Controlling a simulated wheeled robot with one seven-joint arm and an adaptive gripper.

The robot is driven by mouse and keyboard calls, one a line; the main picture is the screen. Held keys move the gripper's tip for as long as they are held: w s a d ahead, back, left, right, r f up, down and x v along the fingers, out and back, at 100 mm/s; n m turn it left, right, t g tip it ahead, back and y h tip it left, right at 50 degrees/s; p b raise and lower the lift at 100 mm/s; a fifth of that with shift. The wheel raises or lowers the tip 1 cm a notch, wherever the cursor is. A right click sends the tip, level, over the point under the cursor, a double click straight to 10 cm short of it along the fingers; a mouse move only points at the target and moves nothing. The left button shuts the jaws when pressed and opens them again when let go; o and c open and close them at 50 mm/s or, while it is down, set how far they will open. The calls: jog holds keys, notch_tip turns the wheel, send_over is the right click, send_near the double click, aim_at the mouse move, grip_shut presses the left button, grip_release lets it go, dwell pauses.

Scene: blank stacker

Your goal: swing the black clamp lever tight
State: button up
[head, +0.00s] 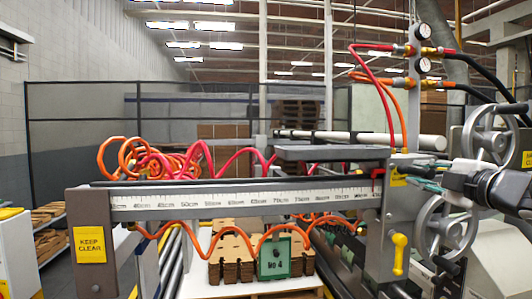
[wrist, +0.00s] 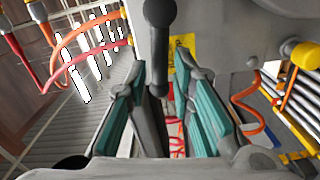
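The black clamp lever (wrist: 158,35) shows in the wrist view as a dark bar with rounded ends, in front of a grey plate. Its lower end lies between my fingertips in the picture; I cannot tell whether they touch it. My gripper (wrist: 159,78) is open, with teal-padded fingers apart on either side. In the head view my gripper (head: 419,178) reaches in from the right, beside the grey upright at the ruler beam's right end.
The ruler beam (head: 240,197) runs left from the grey upright (head: 380,235). A yellow-handled lever (head: 399,254) is low on the upright. Handwheels (head: 490,135) stand close around my arm. Orange and red hoses (head: 385,100) hang nearby. Brown stacked blanks (head: 232,258) lie below the beam.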

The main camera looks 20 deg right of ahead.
jog(key=shift+b+x, duration=0.4)
jog(key=shift+x, duration=0.8)
jog(key=shift+s+d+r+m+p, duration=0.15)
jog(key=shift+r+m+p, duration=0.55)
jog(key=shift+m+p, duration=0.65)
jog(key=shift+s+d+r+m+p, duration=0.1)
jog(key=shift+d+r+m+p, duration=0.2)
jog(key=shift+m+p, duration=0.55)
jog(key=shift+d+r+m+p, duration=0.15)
jog(key=shift+r+m+p, duration=0.35)
jog(key=shift+m, duration=0.5)
jog(key=shift+d+m+p, duration=0.1)
jog(key=shift+m+p, duration=0.3)
jog(key=shift+p, duration=0.3)
jog(key=shift+s+d+r+m+p, duration=0.1)
jog(key=shift+d+r+m+p, duration=0.15)
jog(key=shift+m+p, duration=0.65)
jog(key=shift+s+d+r+m+p, duration=0.1)
jog(key=shift+d+m+p, duration=0.35)
jog(key=shift+p, duration=0.7)
jog(key=shift+s+d+r+m+p, duration=0.1)
jog(key=shift+d+r+m+p, duration=0.1)
jog(key=shift+m+p, duration=0.75)
jog(key=shift+s+d+r+m+p, duration=0.15)
jog(key=shift+d+m+p, duration=0.35)
jog(key=shift+m+p, duration=0.95)
jog(key=s+a+m+p, duration=0.1)
jog(key=s, duration=0.7)
jog(key=shift+s+m, duration=0.35)
